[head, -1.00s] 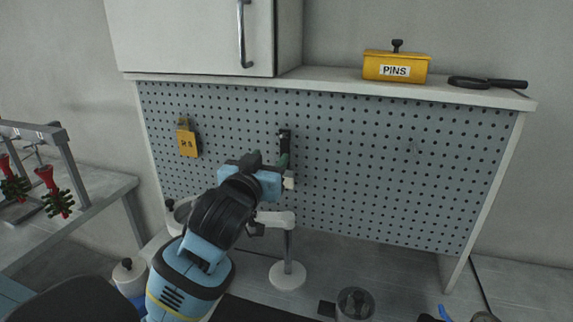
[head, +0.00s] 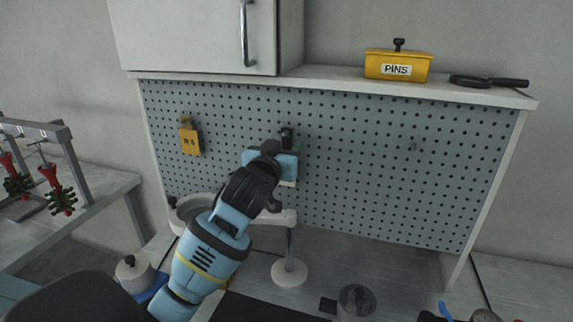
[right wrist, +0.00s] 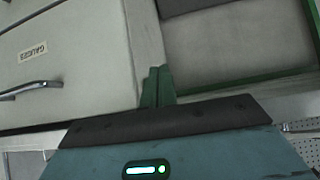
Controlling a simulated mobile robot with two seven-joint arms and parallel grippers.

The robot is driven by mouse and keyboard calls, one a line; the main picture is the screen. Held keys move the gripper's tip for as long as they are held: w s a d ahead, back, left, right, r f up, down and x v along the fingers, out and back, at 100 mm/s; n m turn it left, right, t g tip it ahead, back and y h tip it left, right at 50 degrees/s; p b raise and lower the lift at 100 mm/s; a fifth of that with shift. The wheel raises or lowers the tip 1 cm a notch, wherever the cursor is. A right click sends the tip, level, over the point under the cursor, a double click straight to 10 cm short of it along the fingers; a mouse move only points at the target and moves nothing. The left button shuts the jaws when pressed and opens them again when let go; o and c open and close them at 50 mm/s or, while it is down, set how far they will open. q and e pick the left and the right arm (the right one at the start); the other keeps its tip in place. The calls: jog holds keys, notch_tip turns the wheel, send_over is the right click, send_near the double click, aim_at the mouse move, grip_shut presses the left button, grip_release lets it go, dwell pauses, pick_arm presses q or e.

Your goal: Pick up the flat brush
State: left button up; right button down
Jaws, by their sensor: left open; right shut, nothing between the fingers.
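My left gripper (head: 296,146) reaches up to the grey pegboard (head: 380,170) in the head view. Its blue body hides most of its green fingers; it is open. A small dark item (head: 287,134) shows on the board just above and behind the gripper. It may be part of the flat brush, but too little shows to tell. Whether the fingers touch it is hidden. In the right wrist view my right gripper (right wrist: 157,84) has its green fingers together and empty, in front of pale cabinet fronts.
A yellow tag (head: 190,139) hangs left on the board. A white round-based stand (head: 290,270) and a dark cup (head: 356,301) stand below. The board's right half is mostly clear.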

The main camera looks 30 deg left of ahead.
pick_arm(q)
jog(key=shift+w, duration=0.1)
grip_shut()
dwell(0.3)
